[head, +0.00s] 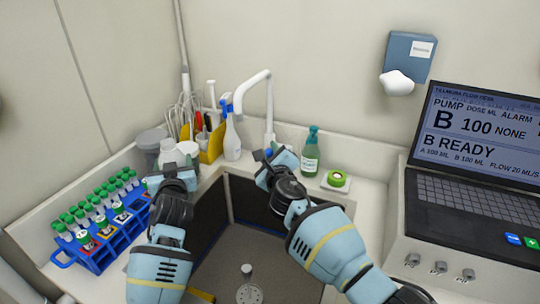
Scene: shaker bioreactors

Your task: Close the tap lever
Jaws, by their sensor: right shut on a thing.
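The white tap (268,100) stands at the back edge of the sink, its spout bending over to the left. My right gripper (268,154) is at the foot of the tap and is shut on the tap lever, which the gripper mostly hides. How far the lever is turned cannot be told. My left gripper (166,178) is over the left rim of the sink, apart from the tap. Its fingers are not clear enough to tell open from shut.
A spray bottle (231,135) and a green soap bottle (310,150) flank the tap. A blue rack (92,250) of green-capped tubes is at left; a laptop-like console (475,180) is at right. The sink floor (225,272) is mostly clear.

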